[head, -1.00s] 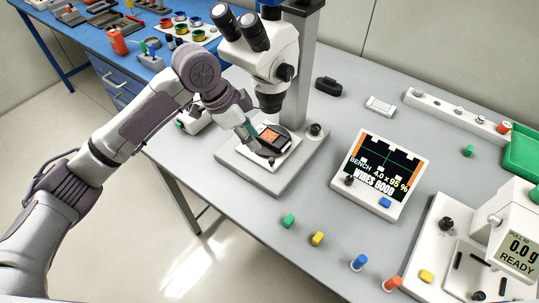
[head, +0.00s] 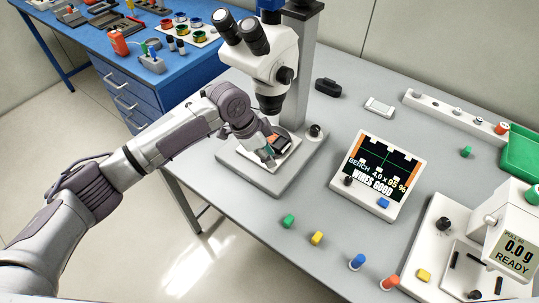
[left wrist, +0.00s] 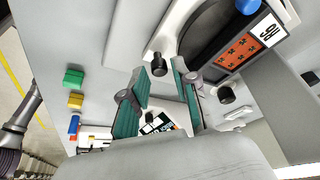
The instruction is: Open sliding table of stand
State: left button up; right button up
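The microscope stand (head: 231,172) has a pale base on the grey bench, with a white sliding table (head: 287,156) on it. The table carries a dark round holder and an orange-patterned plate, which shows in the left wrist view (left wrist: 240,50). In the head view my left gripper (head: 271,157) is low over the table and hides most of the plate. In the left wrist view its two teal-padded fingers are apart with nothing held. A small black knob (left wrist: 159,65) at the table's edge shows just beyond the fingertips; contact cannot be told. My right gripper is not in view.
The microscope head (head: 262,55) and column (head: 298,75) rise close to my gripper. A display (head: 378,170) stands to the right. Several coloured blocks, including a green one (head: 288,221), lie near the bench's front edge. A pull tester (head: 510,235) stands at the far right.

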pick_arm(q)
jog(key=shift+d+f, duration=0.25)
jog(key=shift+f, duration=0.3)
jog(key=c, duration=0.5)
grip_shut()
